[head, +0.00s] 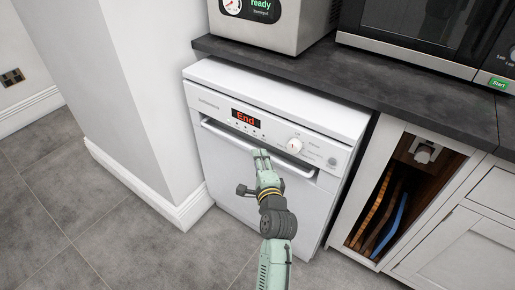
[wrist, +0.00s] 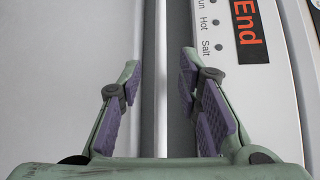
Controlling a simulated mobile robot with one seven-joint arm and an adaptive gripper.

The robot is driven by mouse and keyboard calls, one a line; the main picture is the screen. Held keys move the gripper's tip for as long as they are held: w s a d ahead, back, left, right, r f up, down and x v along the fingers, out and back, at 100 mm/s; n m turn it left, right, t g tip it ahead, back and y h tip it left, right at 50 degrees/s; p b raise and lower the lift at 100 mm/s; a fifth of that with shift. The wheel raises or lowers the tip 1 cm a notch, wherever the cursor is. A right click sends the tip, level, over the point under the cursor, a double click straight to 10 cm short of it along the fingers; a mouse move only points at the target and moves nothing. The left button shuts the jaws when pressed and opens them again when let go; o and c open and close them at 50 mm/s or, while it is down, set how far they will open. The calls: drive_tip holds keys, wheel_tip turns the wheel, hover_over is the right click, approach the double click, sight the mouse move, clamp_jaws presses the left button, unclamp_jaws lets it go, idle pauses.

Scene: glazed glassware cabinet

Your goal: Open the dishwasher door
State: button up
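The white dishwasher (head: 225,165) stands under the dark counter with its door shut. Its control panel shows a red "End" display (head: 246,119), which also shows in the wrist view (wrist: 247,32). A long handle bar (head: 225,133) runs across the top of the door. My gripper (head: 261,153) is at the middle of this handle. In the wrist view my gripper (wrist: 160,72) is open, and the handle bar (wrist: 149,40) runs between its two fingers. Gaps show on both sides, so the fingers are not closed on it. The arm hides part of the door.
A white wall corner (head: 150,110) stands close on the left of the dishwasher. An open cubby with several boards (head: 377,215) and white cabinets (head: 450,235) are on the right. A microwave (head: 415,30) and another appliance (head: 270,25) sit on the counter (head: 300,75). Grey floor (head: 60,190) is clear at left.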

drive_tip(key=x, duration=0.6)
drive_tip(key=shift+a+p, duration=0.1)
drive_tip(key=shift+p, duration=0.2)
drive_tip(key=shift+c, duration=0.2)
clamp_jaws()
idle(0.3)
